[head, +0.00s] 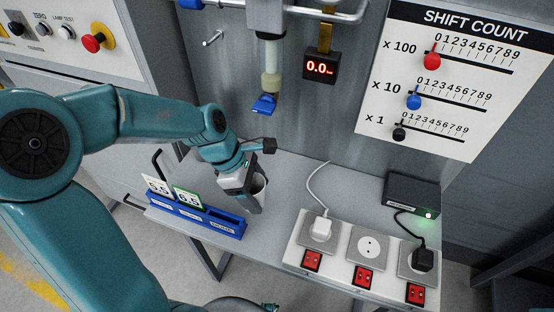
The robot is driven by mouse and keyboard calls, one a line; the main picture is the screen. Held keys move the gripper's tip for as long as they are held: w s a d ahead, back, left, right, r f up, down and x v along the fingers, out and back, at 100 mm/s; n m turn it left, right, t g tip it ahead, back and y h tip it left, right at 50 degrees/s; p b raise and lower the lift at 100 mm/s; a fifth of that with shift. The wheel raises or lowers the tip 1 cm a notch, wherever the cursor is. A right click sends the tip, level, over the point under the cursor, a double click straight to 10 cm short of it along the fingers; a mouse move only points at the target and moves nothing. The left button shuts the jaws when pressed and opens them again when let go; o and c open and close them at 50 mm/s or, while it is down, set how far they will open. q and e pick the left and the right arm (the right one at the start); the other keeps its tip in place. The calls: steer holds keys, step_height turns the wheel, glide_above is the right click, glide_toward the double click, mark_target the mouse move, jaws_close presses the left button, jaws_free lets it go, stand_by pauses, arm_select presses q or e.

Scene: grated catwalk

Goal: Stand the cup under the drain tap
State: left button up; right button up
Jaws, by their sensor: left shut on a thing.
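The cup (259,187) is pale and upright, on or just above the grey shelf; I cannot tell whether it touches. My left gripper (252,200) is shut on the cup and hides much of its near left side. The drain tap with a blue handle (264,104) hangs under a clear vertical tube on the back wall, above the shelf. In the picture the cup is below the tap and close to straight under it; the depth between them is hard to judge.
A blue rack (215,225) with number cards is left of the cup. A socket strip (340,268) with red switches and plugs fills the right front. A black box (412,195) stands behind it. A digital readout (321,67) hangs right of the tube.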

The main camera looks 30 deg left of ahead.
arm_select(q)
step_height(320, 180, down, 2)
steer(key=shift+f, duration=0.15)
steer(key=w, duration=0.3)
steer(key=w+a, duration=0.1)
steer(key=w, duration=0.2)
steer(key=w+a+p, duration=0.1)
steer(key=w, duration=0.2)
steer(key=shift+w+a, duration=0.15)
steer(key=shift+w, duration=0.15)
steer(key=w, duration=0.2)
steer(key=shift+w+a+p, duration=0.25)
steer(key=shift+w+p, duration=0.05)
steer(key=shift+p, duration=0.1)
steer(key=shift+w+a+f, duration=0.1)
steer(key=shift+w+f, duration=0.3)
steer(key=shift+f, duration=0.25)
steer(key=shift+s+r, duration=0.1)
steer(key=shift+s, duration=0.05)
steer(key=shift+f, duration=0.2)
steer(key=o, duration=1)
steer(key=shift+r, duration=0.1)
